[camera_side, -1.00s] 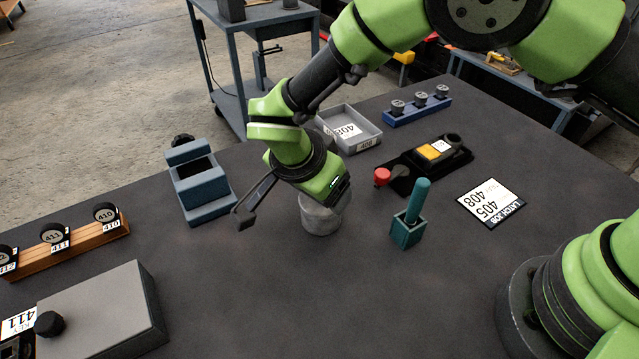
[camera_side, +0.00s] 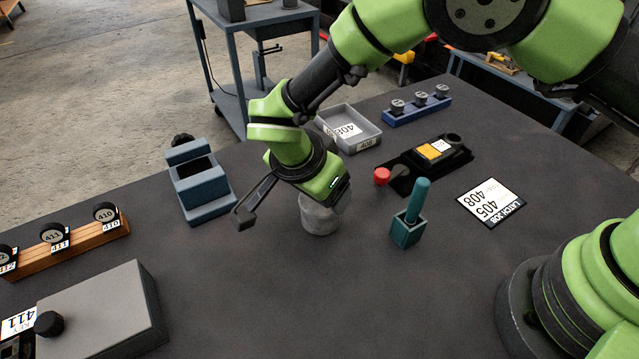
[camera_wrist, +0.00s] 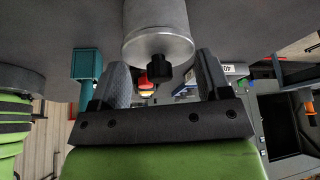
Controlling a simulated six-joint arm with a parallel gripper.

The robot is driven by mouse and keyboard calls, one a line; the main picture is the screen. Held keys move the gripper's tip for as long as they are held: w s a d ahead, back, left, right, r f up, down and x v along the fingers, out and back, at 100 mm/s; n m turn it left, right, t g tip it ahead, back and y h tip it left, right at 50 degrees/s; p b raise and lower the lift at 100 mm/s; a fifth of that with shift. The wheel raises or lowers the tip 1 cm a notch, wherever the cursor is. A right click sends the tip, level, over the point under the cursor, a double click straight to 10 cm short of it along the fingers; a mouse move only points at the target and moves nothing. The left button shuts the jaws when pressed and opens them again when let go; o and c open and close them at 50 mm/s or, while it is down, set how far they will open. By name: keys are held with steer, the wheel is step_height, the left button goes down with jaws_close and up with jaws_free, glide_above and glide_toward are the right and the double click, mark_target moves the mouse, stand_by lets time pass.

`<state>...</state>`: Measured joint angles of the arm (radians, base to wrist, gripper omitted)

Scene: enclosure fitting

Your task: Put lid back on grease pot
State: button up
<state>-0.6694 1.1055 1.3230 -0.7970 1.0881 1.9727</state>
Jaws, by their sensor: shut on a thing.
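The grey grease pot (camera_side: 320,218) stands upright on the dark table in the side view, directly under my gripper. The lid (camera_wrist: 150,46) is a round metallic disc with a black knob (camera_wrist: 158,68), seen in the wrist view at the end of the grey cylinder. My gripper (camera_wrist: 165,78) has a finger on each side of the lid and is shut on it. In the side view my wrist hides the lid and the top of the pot, so I cannot tell whether the lid sits flat on the rim.
A teal holder with an upright handle (camera_side: 410,228) stands just right of the pot. A red button (camera_side: 382,176) and black fixture (camera_side: 440,160) lie behind it. A grey tray (camera_side: 365,140) is at the back, a blue-grey block (camera_side: 203,190) left.

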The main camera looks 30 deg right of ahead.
stand_by(0.8)
steer(key=o, duration=1)
steer(key=shift+r, duration=3.45)
jaws_close()
steer(key=shift+f, duration=0.2)
